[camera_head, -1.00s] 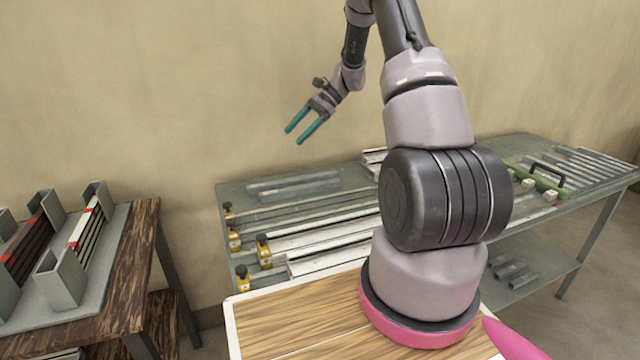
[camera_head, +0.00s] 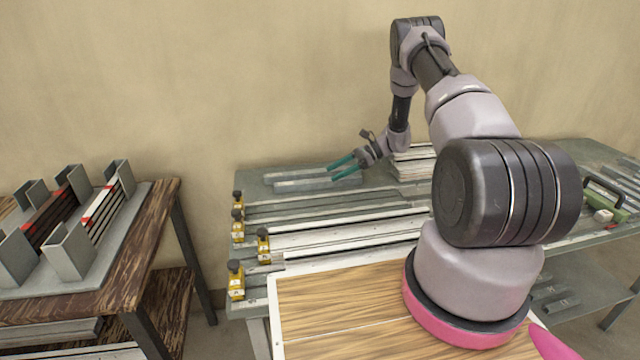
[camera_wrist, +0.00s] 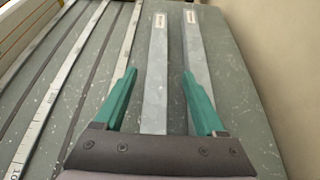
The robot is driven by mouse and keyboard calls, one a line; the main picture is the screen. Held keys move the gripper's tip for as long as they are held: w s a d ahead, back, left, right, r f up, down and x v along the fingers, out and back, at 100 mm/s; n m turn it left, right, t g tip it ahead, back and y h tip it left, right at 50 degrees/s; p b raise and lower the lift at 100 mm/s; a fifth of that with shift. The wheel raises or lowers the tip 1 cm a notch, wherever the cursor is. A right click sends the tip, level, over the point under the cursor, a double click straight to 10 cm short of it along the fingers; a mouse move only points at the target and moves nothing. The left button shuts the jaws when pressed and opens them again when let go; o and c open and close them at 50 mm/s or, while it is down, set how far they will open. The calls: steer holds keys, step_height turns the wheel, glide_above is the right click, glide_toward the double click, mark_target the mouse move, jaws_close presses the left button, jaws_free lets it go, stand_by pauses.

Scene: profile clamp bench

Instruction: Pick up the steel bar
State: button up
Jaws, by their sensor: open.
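Two flat grey steel bars lie side by side at the back of the bench, a rear bar (camera_head: 295,173) and a front bar (camera_head: 300,185). My gripper (camera_head: 332,173) has teal fingers that are open and empty, over the right end of the bars. In the wrist view, the front bar (camera_wrist: 157,85) runs between the fingers (camera_wrist: 159,71). The rear bar (camera_wrist: 198,60) passes beside and partly behind the right finger. Each bar carries a small pale label near its far end. I cannot tell how high the fingers are above the bars.
The bench (camera_head: 255,183) also holds long rails and yellow-and-black clamps (camera_head: 263,246) in front of the bars. A stack of pale profiles (camera_head: 412,165) stands close to my wrist. A wall is behind. A side table (camera_head: 150,225) with a rack is at left.

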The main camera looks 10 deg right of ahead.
mark_target(321, 180)
steer(key=shift+s+x, duration=0.2)
steer(key=shift+x, duration=2.5)
steer(key=shift+r, duration=0.1)
jaws_close()
